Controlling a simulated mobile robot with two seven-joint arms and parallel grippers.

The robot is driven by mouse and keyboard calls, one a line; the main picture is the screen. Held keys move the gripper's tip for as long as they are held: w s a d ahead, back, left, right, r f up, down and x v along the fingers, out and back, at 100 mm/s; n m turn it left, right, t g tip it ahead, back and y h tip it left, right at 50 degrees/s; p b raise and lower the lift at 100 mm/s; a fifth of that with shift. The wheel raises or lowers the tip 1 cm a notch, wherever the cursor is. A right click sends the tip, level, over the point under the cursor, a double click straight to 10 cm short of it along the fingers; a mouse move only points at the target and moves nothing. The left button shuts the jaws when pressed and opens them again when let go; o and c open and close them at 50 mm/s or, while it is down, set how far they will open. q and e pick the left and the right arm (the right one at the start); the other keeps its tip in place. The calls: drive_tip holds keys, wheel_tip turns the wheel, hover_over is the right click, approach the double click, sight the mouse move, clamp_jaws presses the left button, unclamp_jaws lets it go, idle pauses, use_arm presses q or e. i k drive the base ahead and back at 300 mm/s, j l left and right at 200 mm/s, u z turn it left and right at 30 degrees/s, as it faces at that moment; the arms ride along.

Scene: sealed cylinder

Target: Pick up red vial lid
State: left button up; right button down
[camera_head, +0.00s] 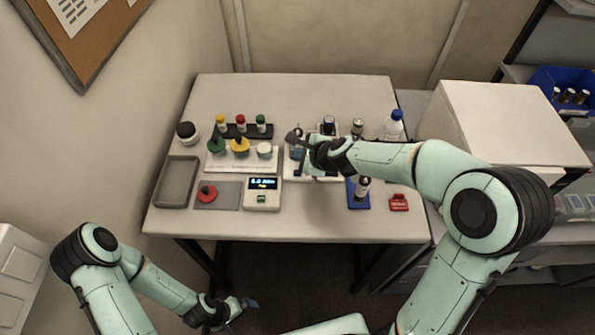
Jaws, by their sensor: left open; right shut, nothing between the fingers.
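A round red lid (207,193) with a dark knob lies on a grey mat (230,197) at the table's front left. A small red-capped vial (241,122) stands in the dark rack at the back, between a yellow-capped and a green-capped one. My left gripper (246,305) is open and empty, low in front of the table and well away from the red lid. My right gripper (297,138) is shut and empty over the middle of the table, right of the rack. My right forearm and hand hide part of the equipment beneath them.
A grey tray (176,182) lies left of the mat, and a scale with a lit display (262,193) stands right of it. A white holder (226,160) behind carries green, yellow and white tops. A blue-capped bottle (393,125) and red item (399,202) are at the right.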

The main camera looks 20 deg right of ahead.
sight(207, 193)
drive_tip(key=k+l, duration=0.3)
drive_tip(key=k, duration=0.15)
drive_tip(key=k+l, duration=0.35)
drive_tip(key=k, duration=0.1)
